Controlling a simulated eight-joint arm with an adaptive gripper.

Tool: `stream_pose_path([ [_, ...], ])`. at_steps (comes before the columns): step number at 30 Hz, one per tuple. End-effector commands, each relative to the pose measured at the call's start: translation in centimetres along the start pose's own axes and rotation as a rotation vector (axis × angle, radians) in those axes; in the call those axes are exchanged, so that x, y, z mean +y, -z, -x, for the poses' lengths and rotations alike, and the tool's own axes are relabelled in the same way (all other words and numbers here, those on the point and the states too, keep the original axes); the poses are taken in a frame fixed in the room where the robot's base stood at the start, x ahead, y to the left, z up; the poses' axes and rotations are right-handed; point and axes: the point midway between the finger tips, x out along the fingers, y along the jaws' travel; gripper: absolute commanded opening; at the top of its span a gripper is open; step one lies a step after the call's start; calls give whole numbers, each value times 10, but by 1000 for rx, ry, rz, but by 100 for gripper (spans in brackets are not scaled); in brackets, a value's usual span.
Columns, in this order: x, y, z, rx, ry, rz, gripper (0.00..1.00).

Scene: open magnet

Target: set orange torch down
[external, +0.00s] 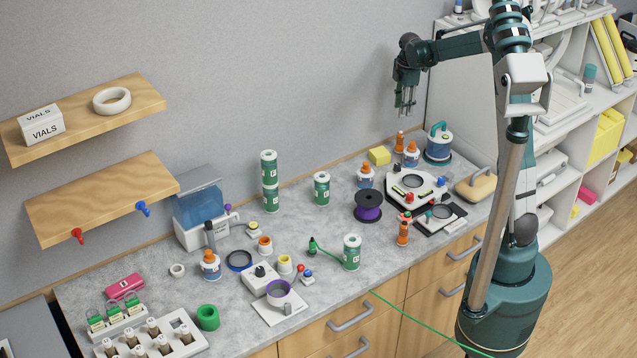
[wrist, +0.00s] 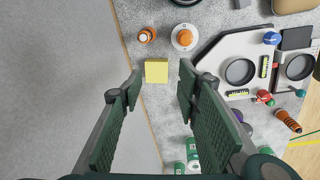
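Two orange cylinders could be the torch, and I cannot tell which it is. One stands upright at the back of the bench near the wall (external: 399,141); the wrist view shows it from above (wrist: 147,36). The other, orange with dark bands, stands near the front edge (external: 403,234) and also shows at the right of the wrist view (wrist: 287,120). My gripper (external: 405,108) hangs fingers down, high above the back of the bench. Its two fingers (wrist: 158,100) are apart with nothing between them, and it touches neither cylinder.
A yellow block (external: 379,156) lies below my gripper, by the wall.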

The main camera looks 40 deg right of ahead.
Motion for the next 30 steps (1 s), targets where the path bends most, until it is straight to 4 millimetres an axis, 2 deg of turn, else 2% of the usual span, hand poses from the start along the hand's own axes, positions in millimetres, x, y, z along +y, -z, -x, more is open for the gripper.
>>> stream_pose_path([
  [3,-18,11,21,2,-25,-62,33],
  [12,-64,35,63,16,-90,-227,33],
  [21,-113,56,98,45,-151,-391,33],
  [30,-166,74,122,89,-207,-556,33],
])
